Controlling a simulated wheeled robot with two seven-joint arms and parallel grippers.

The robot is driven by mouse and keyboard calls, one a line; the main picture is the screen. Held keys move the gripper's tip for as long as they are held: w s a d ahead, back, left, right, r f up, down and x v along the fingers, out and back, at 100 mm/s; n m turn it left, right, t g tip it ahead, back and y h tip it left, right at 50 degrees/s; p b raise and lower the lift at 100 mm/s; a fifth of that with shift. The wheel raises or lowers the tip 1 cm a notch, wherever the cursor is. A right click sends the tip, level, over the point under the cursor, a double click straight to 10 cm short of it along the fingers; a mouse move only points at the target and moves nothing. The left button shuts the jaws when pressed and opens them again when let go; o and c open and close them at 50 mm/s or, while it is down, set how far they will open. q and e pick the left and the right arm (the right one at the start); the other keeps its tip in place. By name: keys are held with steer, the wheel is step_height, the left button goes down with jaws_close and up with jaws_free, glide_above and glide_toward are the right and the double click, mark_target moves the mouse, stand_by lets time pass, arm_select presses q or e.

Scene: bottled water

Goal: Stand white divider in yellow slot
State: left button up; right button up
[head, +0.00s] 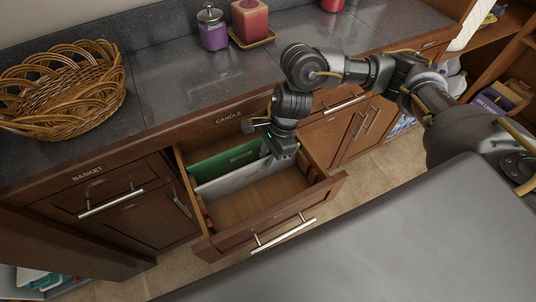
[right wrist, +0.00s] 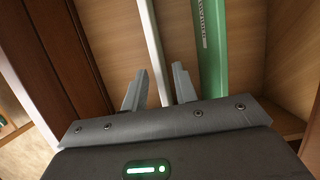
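The white divider (head: 235,179) stands upright in the open drawer (head: 262,205), just in front of the green divider (head: 226,159). My right gripper (head: 284,161) is over the drawer near the white divider's right end. In the right wrist view my right gripper (right wrist: 158,88) has its fingers apart, with the white divider (right wrist: 152,45) running between them and a gap visible around it. The green divider (right wrist: 208,50) lies outside the right-hand finger. I cannot make out a yellow slot. My left gripper is not in view.
Small red pieces (head: 201,208) line the drawer's left wall. The drawer's front part is empty. On the counter are a wicker basket (head: 62,92), a purple jar (head: 212,30) and a red candle (head: 250,20). A grey surface (head: 400,240) fills the lower right.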

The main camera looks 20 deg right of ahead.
steer(key=shift+o, duration=0.2)
steer(key=shift+w+d+r, duration=0.1)
steer(key=shift+d+r, duration=0.1)
steer(key=shift+r, duration=0.2)
steer(key=v, duration=0.8)
steer(key=shift+d+r, duration=0.1)
steer(key=shift+r, duration=0.3)
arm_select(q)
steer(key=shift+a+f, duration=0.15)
arm_select(e)
steer(key=shift+d+r, duration=0.2)
steer(key=shift+r, duration=0.35)
